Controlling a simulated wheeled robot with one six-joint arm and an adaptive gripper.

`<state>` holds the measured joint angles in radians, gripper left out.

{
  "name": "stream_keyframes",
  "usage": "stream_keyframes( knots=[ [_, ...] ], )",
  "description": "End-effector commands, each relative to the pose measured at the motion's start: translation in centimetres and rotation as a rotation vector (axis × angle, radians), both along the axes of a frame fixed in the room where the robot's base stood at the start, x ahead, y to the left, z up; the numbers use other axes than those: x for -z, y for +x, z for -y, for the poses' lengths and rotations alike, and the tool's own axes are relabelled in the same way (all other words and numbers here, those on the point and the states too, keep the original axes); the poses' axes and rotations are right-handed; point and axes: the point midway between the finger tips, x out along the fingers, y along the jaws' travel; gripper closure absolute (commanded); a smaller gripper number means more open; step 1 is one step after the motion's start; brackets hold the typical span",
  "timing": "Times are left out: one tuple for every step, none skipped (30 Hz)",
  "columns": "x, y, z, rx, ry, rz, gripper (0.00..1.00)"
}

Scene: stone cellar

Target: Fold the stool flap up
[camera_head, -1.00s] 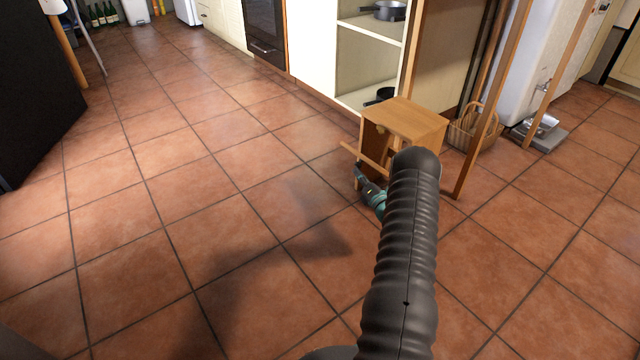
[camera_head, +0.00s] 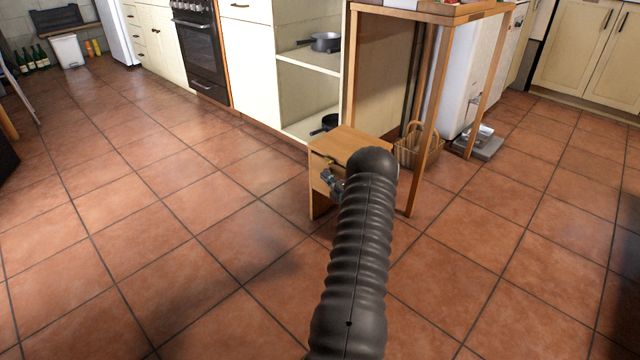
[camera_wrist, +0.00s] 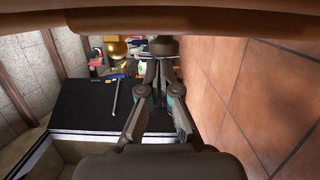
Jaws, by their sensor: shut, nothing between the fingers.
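The small wooden stool (camera_head: 352,145) stands on the tiles in the middle of the head view. Its flap (camera_head: 319,187) appears upright against the side facing left, with a small brass knob near its top. My gripper (camera_head: 328,180) is low at the stool's left side, in front of the flap. The wrist view shows its fingers (camera_wrist: 159,72) together and empty. Whether they touch the flap cannot be told. My arm hides the stool's right front.
A tall wooden table (camera_head: 430,90) stands close behind the stool, with a wicker basket (camera_head: 410,146) beneath. An open cupboard (camera_head: 308,85) with pans is behind to the left. The tiled floor to the left and front is clear.

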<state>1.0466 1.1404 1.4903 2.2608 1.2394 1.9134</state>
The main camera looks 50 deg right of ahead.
Motion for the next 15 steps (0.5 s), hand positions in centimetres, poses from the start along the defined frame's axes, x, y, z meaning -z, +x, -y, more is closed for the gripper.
stream_keyframes(
  knots=[
    [-0.09, 0.19, 0.07, -0.003, -0.001, 0.001, 1.0],
    [-0.14, 0.26, 0.1, -0.004, -0.001, 0.001, 1.0],
    [-0.19, 0.37, 0.12, -0.006, -0.001, 0.0, 1.0],
    [-0.22, 0.44, 0.13, -0.007, -0.001, 0.0, 1.0],
    [-0.26, 0.5, 0.15, -0.007, -0.001, 0.0, 1.0],
    [-0.28, 0.56, 0.16, -0.008, -0.001, 0.0, 1.0],
    [-0.3, 0.58, 0.16, -0.009, -0.001, 0.0, 1.0],
    [-0.32, 0.61, 0.17, -0.009, -0.001, 0.0, 1.0],
    [-0.33, 0.63, 0.17, -0.009, -0.002, 0.0, 1.0],
    [-0.34, 0.65, 0.18, -0.009, -0.002, 0.0, 1.0],
    [-0.35, 0.66, 0.18, -0.009, -0.002, 0.001, 1.0],
    [-0.35, 0.67, 0.18, -0.01, -0.002, 0.001, 1.0],
    [-0.36, 0.68, 0.17, -0.01, -0.002, 0.001, 1.0],
    [-0.36, 0.69, 0.17, -0.01, -0.002, 0.001, 1.0],
    [-0.37, 0.7, 0.17, -0.01, -0.002, 0.001, 1.0]
  ],
)
